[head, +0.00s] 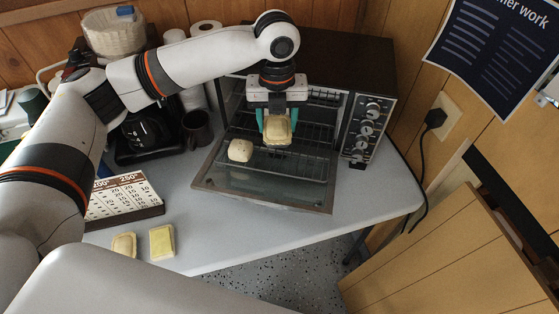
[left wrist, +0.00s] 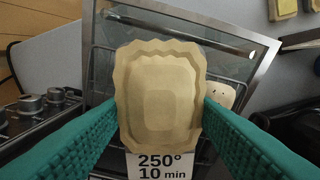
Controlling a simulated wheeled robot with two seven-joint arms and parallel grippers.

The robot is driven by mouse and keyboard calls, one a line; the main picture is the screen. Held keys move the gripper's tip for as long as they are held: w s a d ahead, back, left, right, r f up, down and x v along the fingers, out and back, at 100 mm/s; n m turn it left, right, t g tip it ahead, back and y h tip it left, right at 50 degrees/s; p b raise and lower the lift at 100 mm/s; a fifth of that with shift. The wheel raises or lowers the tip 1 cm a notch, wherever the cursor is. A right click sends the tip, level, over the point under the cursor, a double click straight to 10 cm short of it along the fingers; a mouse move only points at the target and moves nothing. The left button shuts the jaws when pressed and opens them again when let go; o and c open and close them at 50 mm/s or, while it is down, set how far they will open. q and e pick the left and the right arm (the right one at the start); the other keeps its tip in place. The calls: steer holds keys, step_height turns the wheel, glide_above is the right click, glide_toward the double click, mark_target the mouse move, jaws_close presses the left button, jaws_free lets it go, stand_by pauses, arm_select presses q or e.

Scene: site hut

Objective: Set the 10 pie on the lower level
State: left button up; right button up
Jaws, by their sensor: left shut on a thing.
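My left gripper (head: 277,128) has its teal fingers shut on a pale rectangular pie (head: 278,130) with a crimped rim, held in front of the open oven's (head: 334,38) racks. In the left wrist view the pie (left wrist: 158,95) sits between both fingers. A white label reading "250° 10 min" (left wrist: 162,167) shows at the pie's lower edge; I cannot tell what it is fixed to. Another pale pie (head: 240,150), rounded with small holes, rests at the oven's left front. Wire racks (head: 302,160) show at more than one height. My right gripper is not in view.
The glass oven door (head: 258,185) is folded down over the table (head: 240,228). A printed time chart (head: 122,198) and two more pies, one tan (head: 124,245) and one yellow (head: 162,241), lie at left. A coffee maker (head: 146,135) and dark mug (head: 197,127) stand beside the oven.

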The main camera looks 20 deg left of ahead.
arm_select(q)
steer(key=shift+w+d+r+m, duration=0.2)
steer(key=shift+w+m, duration=0.2)
steer(key=shift+m, duration=0.7)
steer(key=shift+f+m, duration=0.3)
step_height(320, 180, down, 10)
steer(key=shift+r, duration=0.25)
steer(key=shift+f, duration=0.1)
steer(key=o, duration=1)
steer(key=shift+o, duration=0.2)
step_height(320, 180, up, 12)
steer(key=shift+r, duration=0.15)
